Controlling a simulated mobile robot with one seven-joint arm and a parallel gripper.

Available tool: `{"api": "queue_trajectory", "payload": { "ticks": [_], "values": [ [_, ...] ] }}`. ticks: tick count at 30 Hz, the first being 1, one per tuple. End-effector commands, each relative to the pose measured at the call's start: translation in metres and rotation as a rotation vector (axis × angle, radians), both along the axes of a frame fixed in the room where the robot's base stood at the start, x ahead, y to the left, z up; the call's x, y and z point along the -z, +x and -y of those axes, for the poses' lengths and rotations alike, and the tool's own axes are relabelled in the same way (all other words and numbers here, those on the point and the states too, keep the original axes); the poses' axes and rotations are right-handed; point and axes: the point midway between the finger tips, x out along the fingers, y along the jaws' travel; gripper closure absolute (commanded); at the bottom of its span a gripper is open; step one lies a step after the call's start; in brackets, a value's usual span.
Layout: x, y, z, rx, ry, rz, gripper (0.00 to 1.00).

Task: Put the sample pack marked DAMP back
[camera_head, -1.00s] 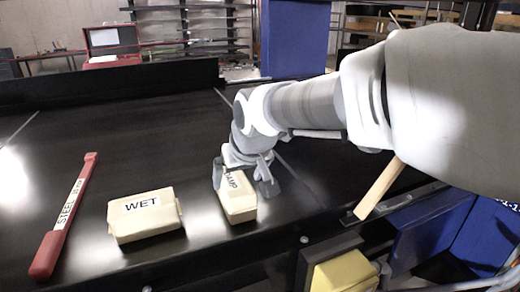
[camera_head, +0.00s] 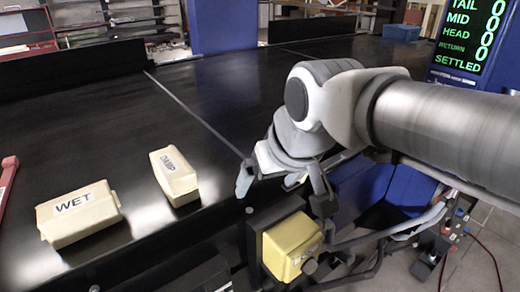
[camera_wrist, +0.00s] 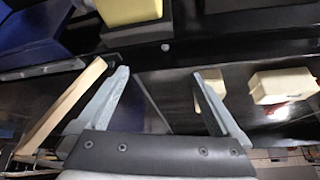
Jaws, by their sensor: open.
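The pale yellow pack marked DAMP (camera_head: 174,178) lies on the black conveyor belt near its front edge, label up. In the wrist view a pale pack (camera_wrist: 212,86), partly hidden behind a finger, appears to be it. The similar pack marked WET (camera_head: 78,215) lies to its left and shows at the right of the wrist view (camera_wrist: 284,86). My gripper (camera_head: 283,195) is open and empty, right of the DAMP pack and apart from it, above the conveyor's front edge. Both fingers show in the wrist view (camera_wrist: 162,78).
A red bar (camera_head: 7,178) lies at far left. A wooden stick (camera_wrist: 62,103) is beside my gripper. A display (camera_head: 470,38) stands at right. The middle belt is clear.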

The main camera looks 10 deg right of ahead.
Motion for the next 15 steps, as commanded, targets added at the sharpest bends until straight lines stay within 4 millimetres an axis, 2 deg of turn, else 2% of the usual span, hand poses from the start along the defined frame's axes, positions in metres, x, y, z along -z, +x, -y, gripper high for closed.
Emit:
{"api": "queue_trajectory", "payload": {
  "ticks": [1, 6, 10, 15],
  "values": [
    [0.004, -0.013, 0.012, 0.034, -0.003, 0.0, 0.0],
    [0.02, -0.049, 0.036, 0.115, -0.023, -0.011, 0.0],
    [0.03, -0.066, 0.046, 0.157, -0.037, -0.02, 0.0],
    [0.036, -0.075, 0.051, 0.179, -0.046, -0.025, 0.0]
  ]
}}
